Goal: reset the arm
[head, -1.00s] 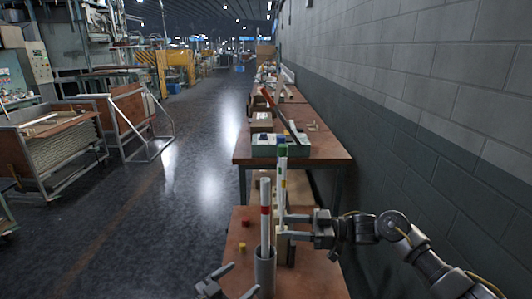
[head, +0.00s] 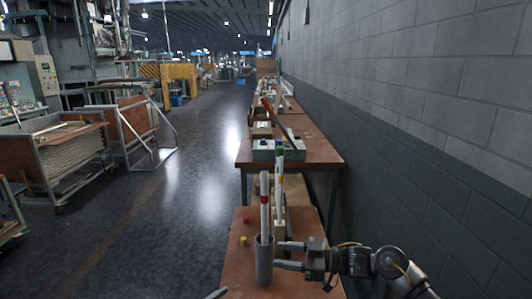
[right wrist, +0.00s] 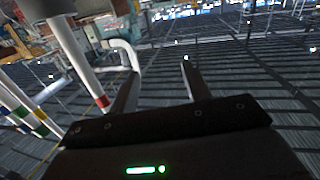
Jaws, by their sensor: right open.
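A white tube with a red band (head: 264,215) stands upright in a grey cylindrical holder (head: 264,262) on the near brown table. Behind it, a white tube with green, blue and yellow bands (head: 279,190) stands at a beige rack. My right gripper (head: 278,255) is open and empty, its fingers pointing left at the holder's right side; I cannot tell if they touch it. In the right wrist view the gripper (right wrist: 160,68) has nothing between its fingers, and the red-banded tube (right wrist: 80,52) is left of them. Only a sliver of my left gripper (head: 217,294) shows at the bottom edge.
A farther table (head: 312,152) carries a grey-green box (head: 268,150). A grey wall (head: 430,150) runs close on the right. The floor to the left is open.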

